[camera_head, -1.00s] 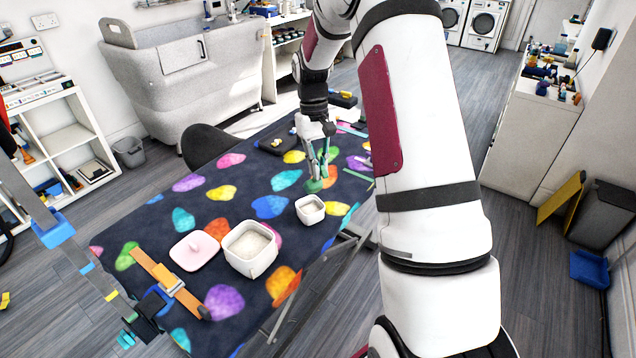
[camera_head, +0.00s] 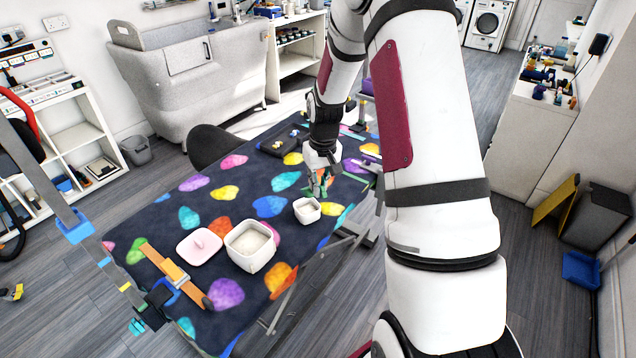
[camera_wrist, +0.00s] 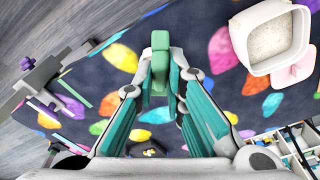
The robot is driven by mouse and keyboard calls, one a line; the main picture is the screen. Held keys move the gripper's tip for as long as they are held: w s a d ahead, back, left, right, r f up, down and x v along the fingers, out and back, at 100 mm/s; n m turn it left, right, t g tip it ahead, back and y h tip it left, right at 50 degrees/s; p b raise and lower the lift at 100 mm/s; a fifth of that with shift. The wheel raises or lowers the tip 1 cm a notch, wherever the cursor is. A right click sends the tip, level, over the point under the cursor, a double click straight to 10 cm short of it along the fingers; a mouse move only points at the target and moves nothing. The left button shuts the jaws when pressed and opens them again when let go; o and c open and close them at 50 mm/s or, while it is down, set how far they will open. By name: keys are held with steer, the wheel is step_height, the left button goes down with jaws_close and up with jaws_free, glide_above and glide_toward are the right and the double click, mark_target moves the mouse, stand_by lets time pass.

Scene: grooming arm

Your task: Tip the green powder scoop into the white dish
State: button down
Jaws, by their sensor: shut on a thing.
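The small white dish (camera_head: 307,211) stands upright on the dark patterned table, close to its right edge in the head view. My gripper (camera_head: 318,190) is just behind and slightly right of the dish, low over the table. In the wrist view my gripper (camera_wrist: 158,112) is shut on the green scoop (camera_wrist: 159,62), which shows as a green piece between the fingers. I cannot see powder in the scoop, nor tell whether it touches the dish.
A larger white pot (camera_head: 250,246) with pale powder stands left and nearer than the dish; it also shows in the wrist view (camera_wrist: 270,40). Its pinkish lid (camera_head: 199,247) lies beside it. An orange-brown strap (camera_head: 175,275) lies at the table's near end. A dark tray (camera_head: 285,145) is farther back.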

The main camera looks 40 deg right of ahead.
steer(key=shift+s+f+t+p, duration=0.25)
steer(key=shift+s+t+p, duration=0.15)
steer(key=shift+s+p, duration=0.15)
steer(key=shift+f, duration=0.1)
steer(key=shift+s+a+f+t+p, duration=0.15)
steer(key=shift+s+f+t+p, duration=0.4)
steer(key=shift+t+p, duration=0.2)
steer(key=f+t+p, duration=0.1)
steer(key=s+f+t+p, duration=0.1)
steer(key=f+t+p, duration=0.1)
steer(key=shift+s+a+f+h+p, duration=0.1)
steer(key=shift+s+a+h+p, duration=0.1)
steer(key=shift+s+h+p, duration=0.15)
